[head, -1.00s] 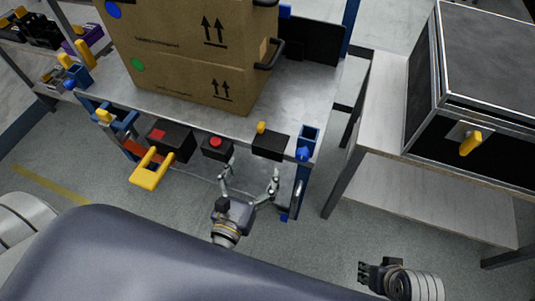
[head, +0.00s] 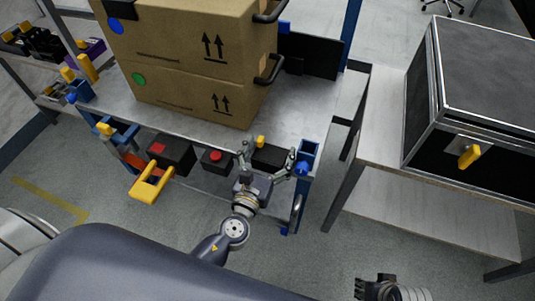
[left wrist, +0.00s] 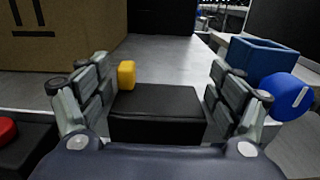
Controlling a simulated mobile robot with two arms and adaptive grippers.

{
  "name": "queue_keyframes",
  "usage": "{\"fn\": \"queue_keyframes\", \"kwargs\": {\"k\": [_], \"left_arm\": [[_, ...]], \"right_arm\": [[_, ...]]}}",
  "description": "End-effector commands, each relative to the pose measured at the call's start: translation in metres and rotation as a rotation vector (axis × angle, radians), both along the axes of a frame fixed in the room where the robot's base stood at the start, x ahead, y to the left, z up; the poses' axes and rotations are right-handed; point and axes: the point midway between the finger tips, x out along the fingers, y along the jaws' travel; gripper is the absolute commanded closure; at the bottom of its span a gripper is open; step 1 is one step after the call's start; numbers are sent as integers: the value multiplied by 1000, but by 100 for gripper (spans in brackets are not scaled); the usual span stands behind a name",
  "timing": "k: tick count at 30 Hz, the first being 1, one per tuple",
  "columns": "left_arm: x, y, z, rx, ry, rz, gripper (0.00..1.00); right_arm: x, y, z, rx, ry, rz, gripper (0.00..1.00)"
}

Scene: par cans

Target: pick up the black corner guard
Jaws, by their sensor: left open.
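A black block (head: 268,154), apparently the corner guard, sits at the front edge of the metal table. In the left wrist view the black block (left wrist: 157,103) lies centred between the fingers, with a small yellow knob (left wrist: 127,74) behind its left part. My left gripper (head: 266,164) is open with a finger on each side of the block. I cannot tell whether either finger touches it. In the head view the gripper partly hides the block's front. My right gripper (head: 373,289) is low at the bottom right, away from the table; its jaws are too small to judge.
Cardboard boxes (head: 180,60) stand on the metal table (head: 290,110). A red-button box (head: 214,159) is left of the block, with a yellow handle (head: 150,183) farther left. A blue holder (head: 308,151) is close to its right. A black case (head: 480,90) stands on the right table.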

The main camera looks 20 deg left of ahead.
Motion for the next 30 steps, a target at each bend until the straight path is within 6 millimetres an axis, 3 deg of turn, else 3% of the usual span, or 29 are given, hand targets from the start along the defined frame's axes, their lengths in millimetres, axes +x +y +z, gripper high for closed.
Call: {"fn": "queue_keyframes", "kwargs": {"k": [7, 12, 27, 30], "left_arm": [[2, 0, -1, -1, 1, 0, 15], [2, 0, -1, -1, 1, 1, 49], [1, 0, 3, -1, 0, 1, 49], [-1, 0, 7, -1, 0, 1, 49]], "right_arm": [[0, 0, -1, 0, -1, 0, 63], [0, 0, -1, 0, -1, 0, 63], [2, 0, 1, 2, -9, -1, 63], [1, 1, -12, 0, 4, 1, 63]]}}
